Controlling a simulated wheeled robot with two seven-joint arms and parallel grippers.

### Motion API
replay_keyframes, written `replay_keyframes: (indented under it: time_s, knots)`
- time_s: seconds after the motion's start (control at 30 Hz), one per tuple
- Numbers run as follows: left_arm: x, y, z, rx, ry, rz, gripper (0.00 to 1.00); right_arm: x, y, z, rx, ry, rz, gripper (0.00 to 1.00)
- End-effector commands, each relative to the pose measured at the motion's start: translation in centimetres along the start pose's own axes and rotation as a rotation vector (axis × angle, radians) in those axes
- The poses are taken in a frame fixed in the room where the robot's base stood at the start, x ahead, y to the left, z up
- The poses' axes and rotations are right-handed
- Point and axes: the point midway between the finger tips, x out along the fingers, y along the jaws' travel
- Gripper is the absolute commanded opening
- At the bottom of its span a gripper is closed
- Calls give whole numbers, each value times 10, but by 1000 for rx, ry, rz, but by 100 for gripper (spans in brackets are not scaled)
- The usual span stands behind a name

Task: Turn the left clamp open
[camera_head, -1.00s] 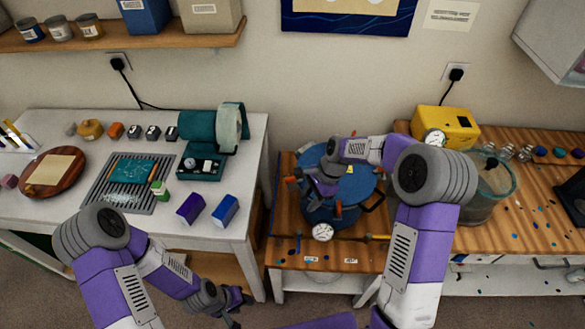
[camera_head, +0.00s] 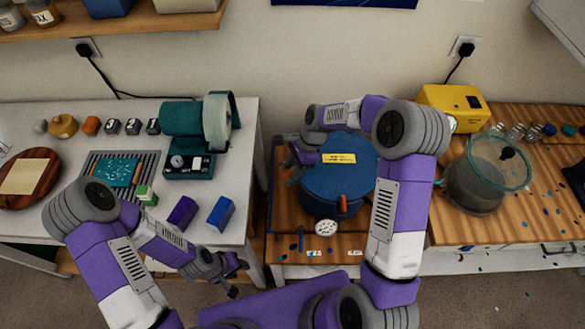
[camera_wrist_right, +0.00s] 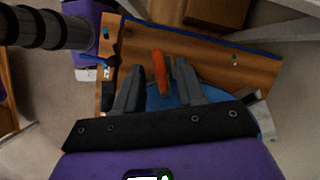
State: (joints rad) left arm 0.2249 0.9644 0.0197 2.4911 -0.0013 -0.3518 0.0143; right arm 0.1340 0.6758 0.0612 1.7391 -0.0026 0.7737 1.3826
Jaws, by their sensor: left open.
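A blue pot (camera_head: 325,185) with a blue lid stands on the low wooden table. An orange clamp handle (camera_head: 342,204) shows upright at its front. The left clamp is hidden in the head view behind my right gripper (camera_head: 293,165), which is at the pot's left rim. In the right wrist view, an orange clamp handle (camera_wrist_right: 160,68) stands between the two fingers of my right gripper (camera_wrist_right: 160,80), with narrow gaps beside it. My left gripper (camera_head: 239,277) is open and empty, low in front of the white table.
A white dial gauge (camera_head: 325,227) is at the pot's front. A clear container (camera_head: 475,185) and a yellow machine (camera_head: 453,105) are on the right bench. A purple box (camera_head: 182,212) and a blue box (camera_head: 221,213) stand at the white table's right front edge.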

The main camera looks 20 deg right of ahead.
Motion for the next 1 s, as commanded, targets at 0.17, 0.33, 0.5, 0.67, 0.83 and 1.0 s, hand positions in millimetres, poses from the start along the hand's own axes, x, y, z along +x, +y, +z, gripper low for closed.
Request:
replay_keyframes:
  time_s: [0.17,0.33,0.5,0.67,0.83,1.0]
  knots:
    - [0,0,0,0,1,0,43,6,0,0,0,0,1,39]
    - [0,0,0,0,1,0,43,6,0,0,0,0,0,39]
    - [0,0,0,0,1,0,43,5,0,0,0,0,0,12]
    - [0,0,0,0,1,0,43,5,0,0,0,0,0,0]
    - [0,0,0,0,1,0,43,5,0,0,-3,0,2,0]
    - [-2,1,0,0,1,0,43,5,-1,0,-35,0,14,0]
